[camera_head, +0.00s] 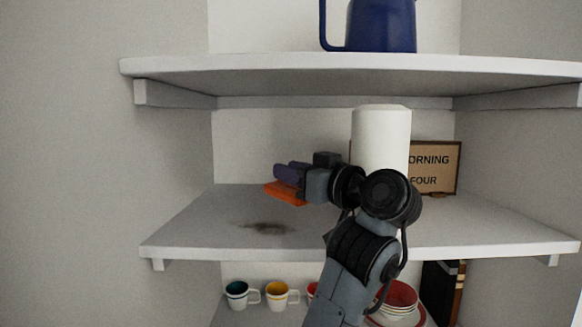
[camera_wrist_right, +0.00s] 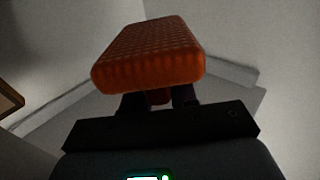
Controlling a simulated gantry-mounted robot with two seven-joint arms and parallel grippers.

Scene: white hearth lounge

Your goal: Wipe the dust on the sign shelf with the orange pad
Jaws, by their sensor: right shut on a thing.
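The orange pad (camera_head: 287,193) is held in my right gripper (camera_head: 292,177) in the head view, at or just above the sign shelf (camera_head: 180,233); I cannot tell whether it touches. In the right wrist view the pad (camera_wrist_right: 150,50) fills the space before the fingers, its textured face showing. The sign (camera_head: 436,168) with printed words stands at the back right, partly hidden by a white cylinder. My left gripper is not in view.
The white cylinder (camera_head: 381,135) stands behind my right arm. The upper shelf (camera_head: 300,72) with a blue jug (camera_head: 380,25) hangs overhead. The shelf's left part is clear.

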